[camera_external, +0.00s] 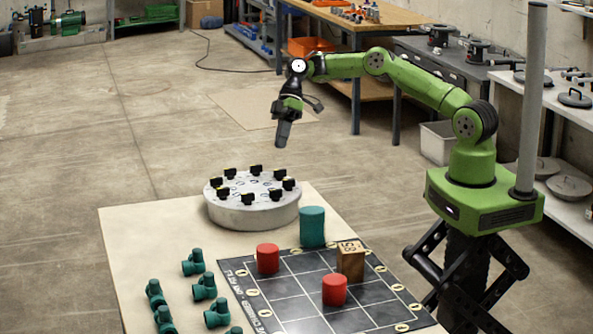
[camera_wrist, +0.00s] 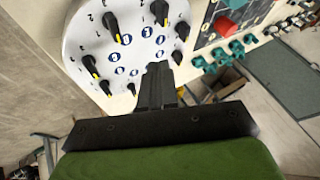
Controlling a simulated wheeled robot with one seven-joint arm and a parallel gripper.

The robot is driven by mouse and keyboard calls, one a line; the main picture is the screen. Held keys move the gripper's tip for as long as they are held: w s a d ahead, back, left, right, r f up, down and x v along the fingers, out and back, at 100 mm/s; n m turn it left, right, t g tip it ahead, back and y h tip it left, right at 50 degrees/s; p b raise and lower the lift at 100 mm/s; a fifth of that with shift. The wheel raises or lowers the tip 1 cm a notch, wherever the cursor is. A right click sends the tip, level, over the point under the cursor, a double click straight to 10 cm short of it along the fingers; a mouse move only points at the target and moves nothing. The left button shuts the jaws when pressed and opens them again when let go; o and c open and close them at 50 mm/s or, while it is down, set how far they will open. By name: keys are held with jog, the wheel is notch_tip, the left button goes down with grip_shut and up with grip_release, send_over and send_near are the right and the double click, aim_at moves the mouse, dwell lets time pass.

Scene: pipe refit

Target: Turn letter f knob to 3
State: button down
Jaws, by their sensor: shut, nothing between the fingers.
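A round pale grey dial block (camera_external: 250,214) stands on the table with several black knobs around its top, each with a yellow pointer. The block's top (camera_wrist: 132,22) also shows in the wrist view, with blue round marks beside the knobs and small digits near the rim. The letters are too small to read, so I cannot tell which knob is f. My gripper (camera_external: 281,143) points down above the block's far right side, clear of it. In the wrist view my gripper (camera_wrist: 158,66) is shut and empty, and hides part of the block.
A teal cylinder (camera_external: 312,227) stands close to the block's right. Red cylinders (camera_external: 267,259) and a wooden cube (camera_external: 350,259) sit on a dark grid board (camera_external: 300,263). Several teal pipe fittings (camera_external: 204,287) lie at the front left. The space above the block is clear.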

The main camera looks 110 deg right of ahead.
jog(key=b, duration=0.2)
send_near(276, 195)
jog(key=d+f, duration=0.1)
jog(key=f, duration=0.1)
jog(key=w+d+f, duration=0.1)
jog(key=d+f, duration=0.1)
jog(key=shift+w+d+f, duration=0.15)
jog(key=shift+d+f, duration=0.05)
jog(key=shift+d, duration=0.05)
jog(key=a, duration=0.3)
jog(key=shift+w+a+f, duration=0.2)
jog(key=shift+f, duration=0.15)
jog(key=shift+a, duration=0.5)
jog(key=shift+s+a+m+t+h+b, duration=0.15)
jog(key=shift+m+t+h+b, duration=0.25)
jog(key=shift+m, duration=0.3)
jog(key=shift+s+a+m+t+h+b, duration=0.2)
jog(key=shift+m+t+h+b, duration=0.1)
jog(key=shift+m+b, duration=0.3)
